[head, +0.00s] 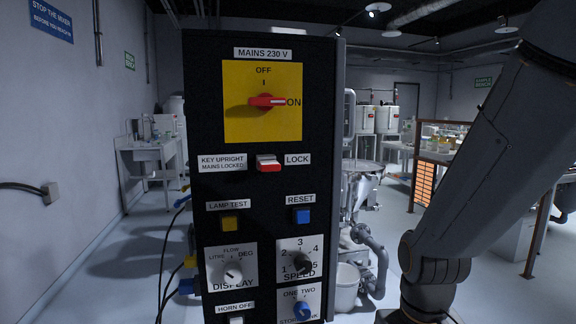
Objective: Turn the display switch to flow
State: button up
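My gripper is out of view; only links of my arm show at the right, apart from the panel.
Close around are the speed knob (302,263), the yellow lamp test button (229,223), the blue reset button (301,216), the horn off button (237,321) and a blue selector (302,311). Above are the lock key (268,164) and red mains switch (267,101), at ON. Cables hang left.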

aim_at(233, 272)
jog(key=z, duration=0.05)
jog(key=k, duration=1.65)
jog(key=u, duration=0.5)
jog(key=k, duration=0.5)
jog(key=u, duration=0.25)
jog(key=i, duration=0.95)
jog(key=z, duration=0.7)
